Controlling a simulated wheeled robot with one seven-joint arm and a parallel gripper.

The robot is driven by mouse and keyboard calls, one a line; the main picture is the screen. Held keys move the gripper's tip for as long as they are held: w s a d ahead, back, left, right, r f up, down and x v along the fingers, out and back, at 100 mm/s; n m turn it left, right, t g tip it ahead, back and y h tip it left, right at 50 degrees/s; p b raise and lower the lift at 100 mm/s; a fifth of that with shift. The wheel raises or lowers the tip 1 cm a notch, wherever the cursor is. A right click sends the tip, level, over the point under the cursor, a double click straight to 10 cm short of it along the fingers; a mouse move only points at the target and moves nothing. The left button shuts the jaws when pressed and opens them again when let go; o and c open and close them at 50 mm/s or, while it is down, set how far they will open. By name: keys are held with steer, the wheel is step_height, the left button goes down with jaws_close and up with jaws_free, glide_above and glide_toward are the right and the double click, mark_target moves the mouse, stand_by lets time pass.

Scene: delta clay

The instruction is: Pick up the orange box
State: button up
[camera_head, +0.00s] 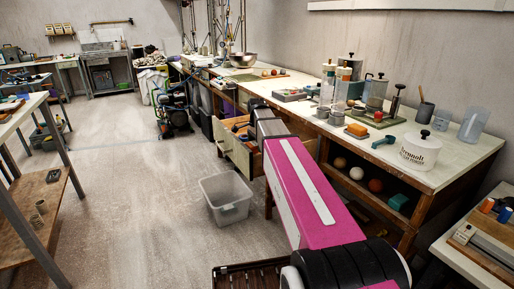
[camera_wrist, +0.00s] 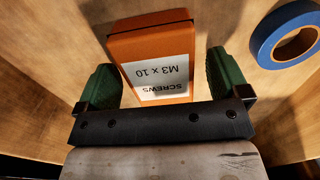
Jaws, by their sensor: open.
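The orange box (camera_wrist: 152,47) has a white label reading "SCREWS M3 x 10", upside down in the wrist view. It lies on a wooden surface that looks like a drawer bottom. My gripper (camera_wrist: 164,75) is open, with one green finger on each side of the box's near end. In the head view, my arm reaches to an open wooden drawer (camera_head: 238,157) under the bench; the box is not clearly made out there.
A roll of blue tape (camera_wrist: 290,36) lies to the right of the box in the wrist view. Wooden walls rise around the surface. In the head view, a clear plastic bin (camera_head: 228,206) stands on the floor below the drawer. The workbench (camera_head: 455,168) carries several jars and tools.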

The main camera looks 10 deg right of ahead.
steer(key=c, duration=1.1)
